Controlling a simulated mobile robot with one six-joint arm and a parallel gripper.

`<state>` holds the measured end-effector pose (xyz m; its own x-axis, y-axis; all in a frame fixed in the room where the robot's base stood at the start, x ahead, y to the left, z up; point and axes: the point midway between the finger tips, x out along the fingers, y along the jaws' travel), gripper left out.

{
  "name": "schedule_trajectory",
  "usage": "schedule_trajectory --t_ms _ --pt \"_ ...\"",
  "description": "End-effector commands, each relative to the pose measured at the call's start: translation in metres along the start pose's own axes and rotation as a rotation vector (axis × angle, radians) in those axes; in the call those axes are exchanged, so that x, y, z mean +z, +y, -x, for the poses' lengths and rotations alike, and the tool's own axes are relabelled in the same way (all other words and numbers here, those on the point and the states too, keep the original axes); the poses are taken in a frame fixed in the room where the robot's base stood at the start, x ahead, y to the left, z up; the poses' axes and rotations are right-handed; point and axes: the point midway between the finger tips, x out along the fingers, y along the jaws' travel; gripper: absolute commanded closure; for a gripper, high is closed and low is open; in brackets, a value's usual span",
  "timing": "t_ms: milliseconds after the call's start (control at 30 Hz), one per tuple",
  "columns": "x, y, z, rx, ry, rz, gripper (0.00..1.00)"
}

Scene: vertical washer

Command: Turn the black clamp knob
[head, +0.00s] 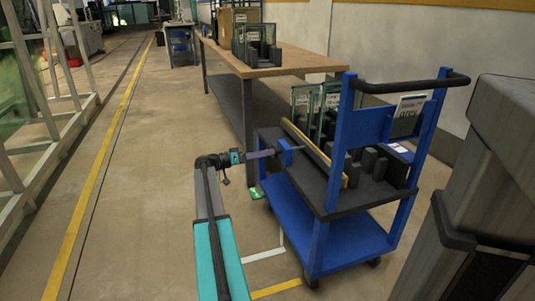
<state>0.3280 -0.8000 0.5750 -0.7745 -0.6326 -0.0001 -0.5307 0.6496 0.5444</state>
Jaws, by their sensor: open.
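My arm reaches up from the bottom and bends right at its wrist. My gripper (292,151) is at the left edge of the blue cart's upper shelf, in front of the yellow-edged rail (318,152). It is small in this view, and its fingers are hard to make out. It is open, and I see nothing held in it. I cannot pick out the black clamp knob. Several black blocks (369,160) stand on the shelf to the right of the rail, but none is clearly a knob.
The blue cart (318,240) has a lower shelf, a black handle (410,84) and glass panes (305,103) at its back. A wooden-topped table (285,67) stands behind it, carrying more panes and dark blocks. A pale frame (60,110) stands far left. The floor (140,190) left of my arm is clear.

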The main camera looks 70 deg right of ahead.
Motion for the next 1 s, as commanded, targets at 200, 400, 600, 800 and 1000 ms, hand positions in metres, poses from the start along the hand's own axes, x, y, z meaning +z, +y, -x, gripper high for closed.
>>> schedule_trajectory --t_ms 200,400,600,800,1000 --pt "-0.002 0.001 0.036 -0.003 0.002 0.000 0.28" --pt "-0.002 0.000 0.069 -0.004 0.002 0.000 0.28" --pt "-0.001 0.000 0.096 -0.003 0.001 0.000 0.28" --pt "0.000 0.000 0.111 -0.003 0.000 0.000 0.28" --pt "0.001 0.000 0.113 -0.002 0.000 -0.001 0.28"
